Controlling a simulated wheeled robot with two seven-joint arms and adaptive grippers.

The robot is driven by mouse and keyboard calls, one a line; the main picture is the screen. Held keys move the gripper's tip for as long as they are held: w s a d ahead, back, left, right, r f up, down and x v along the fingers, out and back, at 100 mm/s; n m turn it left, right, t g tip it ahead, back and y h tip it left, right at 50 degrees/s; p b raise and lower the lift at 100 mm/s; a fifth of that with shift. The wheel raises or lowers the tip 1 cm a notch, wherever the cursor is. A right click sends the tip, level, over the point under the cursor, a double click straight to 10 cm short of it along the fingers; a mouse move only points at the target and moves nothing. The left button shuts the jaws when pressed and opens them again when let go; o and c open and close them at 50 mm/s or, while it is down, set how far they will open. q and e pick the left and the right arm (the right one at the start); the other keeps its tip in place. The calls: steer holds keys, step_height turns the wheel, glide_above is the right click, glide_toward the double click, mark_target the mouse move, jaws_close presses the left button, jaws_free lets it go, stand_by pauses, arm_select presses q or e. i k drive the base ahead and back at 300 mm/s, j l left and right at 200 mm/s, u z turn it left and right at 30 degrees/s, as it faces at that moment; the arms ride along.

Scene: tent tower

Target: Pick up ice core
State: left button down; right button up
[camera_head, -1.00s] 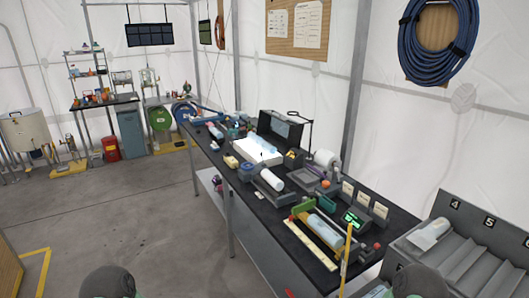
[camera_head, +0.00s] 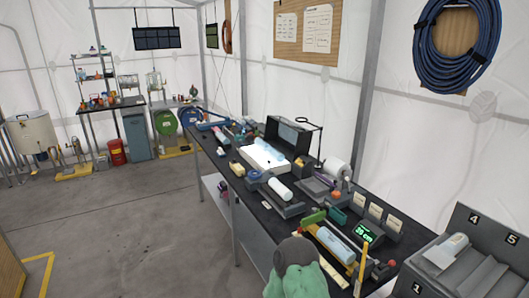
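A pale blue, cylindrical ice core (camera_head: 335,244) lies in a tray with a yellow edge at the near end of the long black bench. Other core-like cylinders show: a white one (camera_head: 280,189) on a grey cradle farther back, bluish pieces on a glowing white light box (camera_head: 264,158), and a pale one (camera_head: 446,251) in the numbered rack at right. No gripper fingers are visible. A rounded grey and green part of my own arm stands at the bottom centre, in front of the bench edge and hiding part of it.
The grey rack (camera_head: 478,268) with numbered slots stands at the near right. A green-lit readout reading 26 cm (camera_head: 368,232) and small cards stand behind the tray. A yellow upright post (camera_head: 361,270) rises at the tray's near end. The floor left of the bench is open.

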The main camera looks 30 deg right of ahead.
mark_target(272, 151)
steer(key=i+l, duration=0.15)
steer(key=i, duration=0.45)
steer(key=i+l, duration=0.15)
steer(key=i, duration=0.45)
steer(key=i+l, duration=0.15)
steer(key=i, duration=0.45)
